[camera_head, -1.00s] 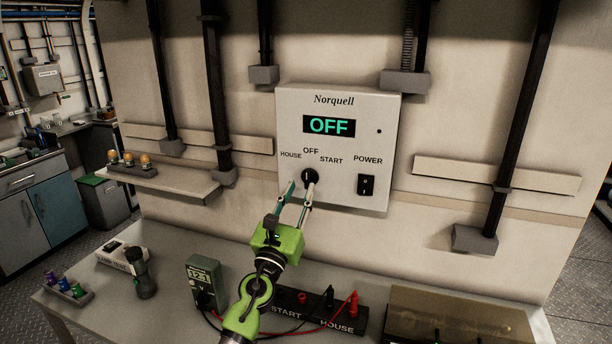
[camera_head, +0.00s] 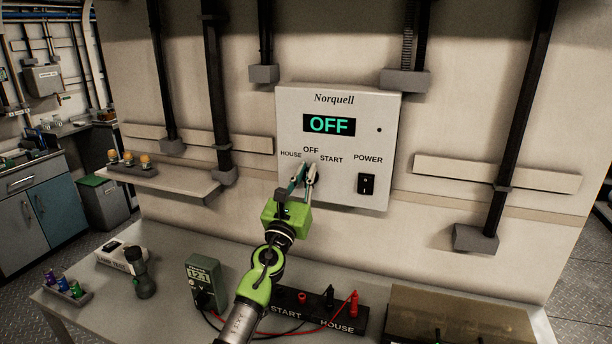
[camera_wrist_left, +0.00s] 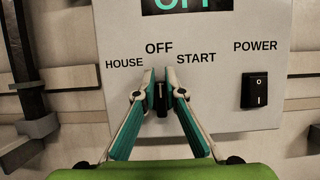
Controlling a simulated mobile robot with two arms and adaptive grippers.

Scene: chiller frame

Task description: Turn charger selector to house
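The charger (camera_head: 345,100) is a pale Norquell box on the wall, and its green display (camera_head: 329,125) reads OFF. Below it are the labels HOUSE at left, OFF at top and START at right. The dark selector knob (camera_wrist_left: 160,98) shows in the wrist view below OFF; its pointer appears upright, toward OFF. In the head view, the fingers mostly hide the knob. My left gripper (camera_head: 306,170) has its two fingers close together, one on each side of the knob; in the wrist view (camera_wrist_left: 159,82) they appear closed on it. My right gripper is out of view.
A black power switch (camera_head: 367,184) is right of the selector, clear of the fingers. On the bench below are a green meter (camera_head: 203,283), red and black leads, a START/HOUSE terminal block (camera_head: 312,312) and a flashlight (camera_head: 141,275). A shelf (camera_head: 165,180) is at left.

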